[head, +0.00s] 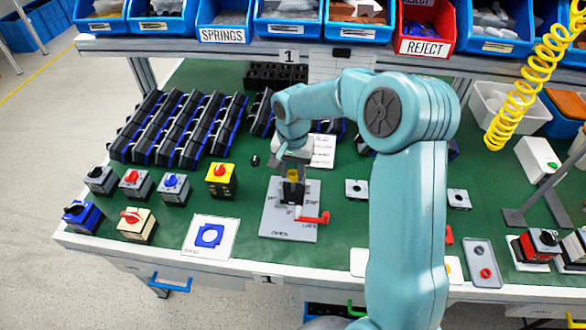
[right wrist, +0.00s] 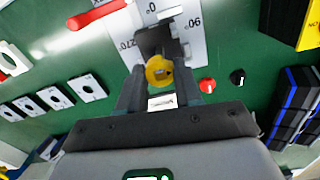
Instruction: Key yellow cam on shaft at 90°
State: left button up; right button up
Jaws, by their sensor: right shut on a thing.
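The yellow cam (head: 292,176) is small and round, with a dark spot on its face in the right wrist view (right wrist: 158,70). My right gripper (head: 294,162) is shut on it, one finger on each side. It holds the cam at the dark post of the grey fixture plate (head: 275,222); whether the cam is on the shaft or just above it I cannot tell, as the shaft is hidden. In the wrist view the plate (right wrist: 195,50) shows marks 0°, 90° and 270°. A red lever (head: 314,218) points right on the plate. My left gripper is not in view.
Several switches, including a yellow one (head: 221,180), stand to the left. A white card with a blue square (head: 209,236) lies front left. Black-and-blue racks (head: 175,130) stand behind. Small plates (head: 356,189) lie right of the fixture. Bins (head: 225,22) line the back shelf.

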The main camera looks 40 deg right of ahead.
jog(key=shift+f+b, duration=0.4)
jog(key=shift+f, duration=0.2)
jog(key=o, duration=1.1)
jog(key=shift+r, duration=0.1)
jog(key=shift+r, duration=0.1)
notch_tip(320, 180, up, 16)
jog(key=shift+r+p, duration=0.1)
jog(key=shift+p, duration=0.3)
